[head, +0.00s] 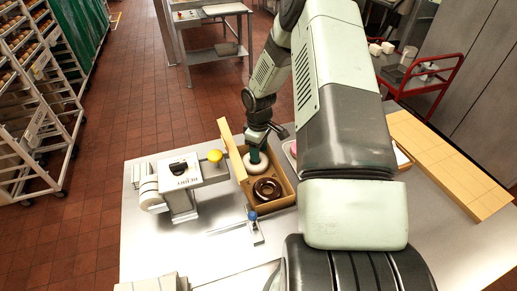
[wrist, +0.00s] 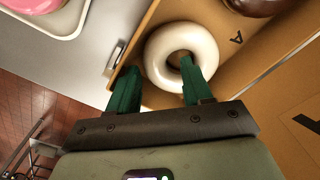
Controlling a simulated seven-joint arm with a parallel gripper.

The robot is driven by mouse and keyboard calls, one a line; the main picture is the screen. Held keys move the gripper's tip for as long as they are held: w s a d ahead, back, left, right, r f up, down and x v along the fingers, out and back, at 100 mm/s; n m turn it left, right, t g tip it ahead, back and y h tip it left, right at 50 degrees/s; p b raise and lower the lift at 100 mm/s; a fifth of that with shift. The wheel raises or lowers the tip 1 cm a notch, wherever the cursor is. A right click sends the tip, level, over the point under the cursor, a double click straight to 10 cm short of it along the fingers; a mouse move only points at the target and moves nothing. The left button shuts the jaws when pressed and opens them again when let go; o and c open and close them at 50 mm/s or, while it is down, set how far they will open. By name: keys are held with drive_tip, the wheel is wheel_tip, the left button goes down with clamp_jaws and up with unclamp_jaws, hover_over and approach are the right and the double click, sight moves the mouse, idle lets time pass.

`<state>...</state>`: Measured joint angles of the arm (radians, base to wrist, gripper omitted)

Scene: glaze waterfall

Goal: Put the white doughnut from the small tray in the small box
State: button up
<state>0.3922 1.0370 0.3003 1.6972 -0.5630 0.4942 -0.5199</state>
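The white doughnut (wrist: 208,42) lies inside the small cardboard box (head: 281,203), at its far end; it also shows in the head view (head: 251,169). My gripper (wrist: 160,68) is over it, pointing down into the box. One green finger reaches into the doughnut's hole and the other stands outside its ring, near the box wall. Gaps show between fingers and ring, so the gripper looks open. The small tray (wrist: 74,30), white, is beside the box with a pink doughnut (wrist: 32,4) on it; in the head view my arm mostly hides it.
A chocolate doughnut (head: 267,189) lies in the near part of the box. The box's lid flap (head: 232,150) stands up on the left. A machine with a yellow knob (head: 215,156) is left of the box. A large flat tan box (head: 450,165) lies to the right.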

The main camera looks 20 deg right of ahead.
drive_tip(key=shift+r, duration=0.15)
wheel_tip(320, 180, up, 13)
idle(0.5)
